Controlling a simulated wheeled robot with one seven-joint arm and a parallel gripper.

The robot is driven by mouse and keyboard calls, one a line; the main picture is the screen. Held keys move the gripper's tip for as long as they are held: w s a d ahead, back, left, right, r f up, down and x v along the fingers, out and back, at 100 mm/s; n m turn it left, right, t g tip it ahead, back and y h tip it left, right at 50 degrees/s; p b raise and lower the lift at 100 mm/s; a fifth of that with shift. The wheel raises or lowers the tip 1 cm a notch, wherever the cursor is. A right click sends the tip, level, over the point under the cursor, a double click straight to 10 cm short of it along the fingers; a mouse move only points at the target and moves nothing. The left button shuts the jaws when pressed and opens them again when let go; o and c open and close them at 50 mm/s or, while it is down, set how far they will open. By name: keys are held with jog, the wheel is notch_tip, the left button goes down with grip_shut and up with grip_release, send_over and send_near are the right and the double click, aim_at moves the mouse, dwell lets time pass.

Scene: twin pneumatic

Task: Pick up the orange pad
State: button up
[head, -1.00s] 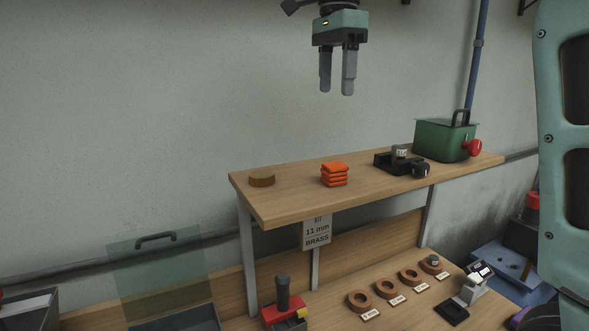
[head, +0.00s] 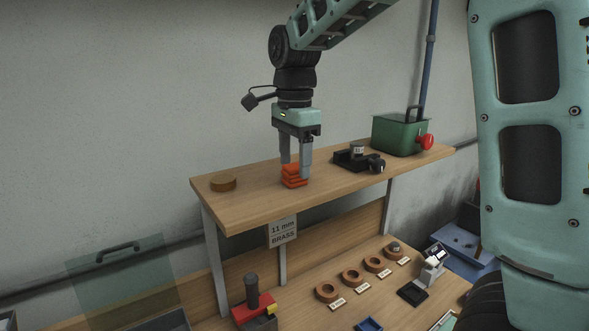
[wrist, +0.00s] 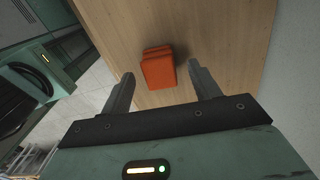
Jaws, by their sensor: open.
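The orange pad shows as a stack of several orange pads (head: 292,176) on the upper wooden shelf. In the wrist view the orange stack (wrist: 158,68) lies between and just beyond my fingertips, with its top pad slightly turned. My gripper (head: 296,171) points down over the stack with its fingers open, one at each side in the head view. It also shows in the wrist view (wrist: 161,72), empty between the fingers. The fingers partly hide the stack in the head view, and I cannot tell whether they touch it.
On the same shelf (head: 245,203) are a brown round disc (head: 223,183) at left, a black fixture (head: 357,159) at right and a green box with a red knob (head: 400,135) behind it. A sign (head: 283,232) hangs below. Brown rings (head: 351,277) sit on the lower bench.

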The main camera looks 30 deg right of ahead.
aim_at(295, 166)
jog(key=shift+f, duration=1.1)
jog(key=c, duration=1.1)
jog(key=shift+o, duration=0.2)
notch_tip(295, 166, up, 10)
jog(key=shift+r+b, duration=0.1)
jog(key=shift+b, duration=0.9)
jog(key=shift+o, duration=1.3)
jog(key=shift+c, duration=0.8)
